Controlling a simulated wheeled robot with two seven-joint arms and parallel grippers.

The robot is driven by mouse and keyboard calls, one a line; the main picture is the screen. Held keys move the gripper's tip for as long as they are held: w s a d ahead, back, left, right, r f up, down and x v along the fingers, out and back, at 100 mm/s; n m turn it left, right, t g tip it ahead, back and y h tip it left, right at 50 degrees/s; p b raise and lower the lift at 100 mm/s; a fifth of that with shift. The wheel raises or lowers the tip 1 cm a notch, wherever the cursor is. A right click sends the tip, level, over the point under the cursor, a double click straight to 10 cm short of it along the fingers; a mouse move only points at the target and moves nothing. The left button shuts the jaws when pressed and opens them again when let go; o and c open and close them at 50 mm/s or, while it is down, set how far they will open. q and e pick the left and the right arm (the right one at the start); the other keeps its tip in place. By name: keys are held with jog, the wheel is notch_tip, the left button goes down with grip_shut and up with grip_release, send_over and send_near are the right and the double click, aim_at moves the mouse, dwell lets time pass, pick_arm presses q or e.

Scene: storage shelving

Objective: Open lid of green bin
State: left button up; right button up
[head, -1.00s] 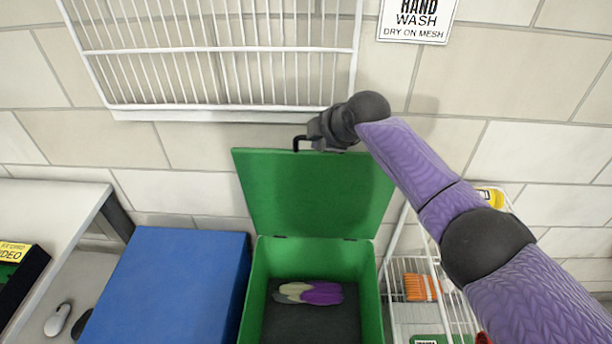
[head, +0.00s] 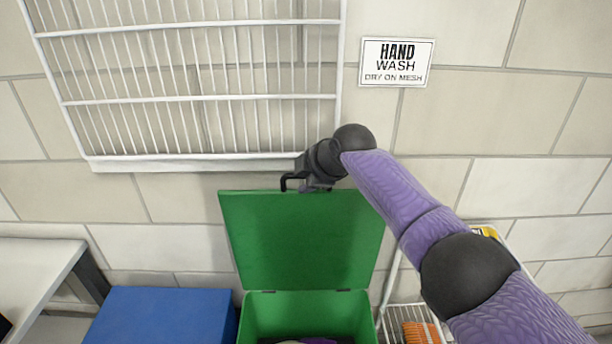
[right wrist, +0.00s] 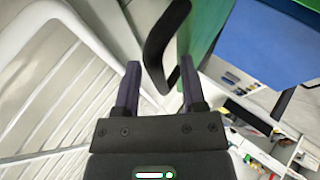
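The green bin (head: 262,312) is at the bottom centre of the head view. Its green lid (head: 300,240) stands raised, nearly upright, hinged at the bin's back edge. A black hook-shaped handle (head: 288,182) is at the lid's top edge. My right gripper (head: 312,184) is at that top edge. In the right wrist view its two fingers (right wrist: 160,85) are apart, with the black handle (right wrist: 160,45) between and just beyond them, near the right finger. I cannot tell whether they touch. My left gripper is not in view.
A white wire rack (head: 200,97) hangs on the wall above the lid, close to my right gripper. A blue bin (head: 165,318) is left of the green bin. A wire shelf (head: 398,312) with an orange item stands at the right. Something purple lies in the bin.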

jog(key=shift+s+d+r+p, duration=0.15)
jog(key=shift+d+r+p, duration=0.05)
jog(key=shift+r+p, duration=0.25)
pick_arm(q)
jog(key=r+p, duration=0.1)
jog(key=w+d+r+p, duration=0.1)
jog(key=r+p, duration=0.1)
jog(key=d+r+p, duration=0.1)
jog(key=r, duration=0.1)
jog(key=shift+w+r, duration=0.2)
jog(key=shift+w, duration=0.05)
pick_arm(e)
jog(key=v, duration=0.9)
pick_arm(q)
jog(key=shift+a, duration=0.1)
pick_arm(e)
jog(key=shift+s+f, duration=0.1)
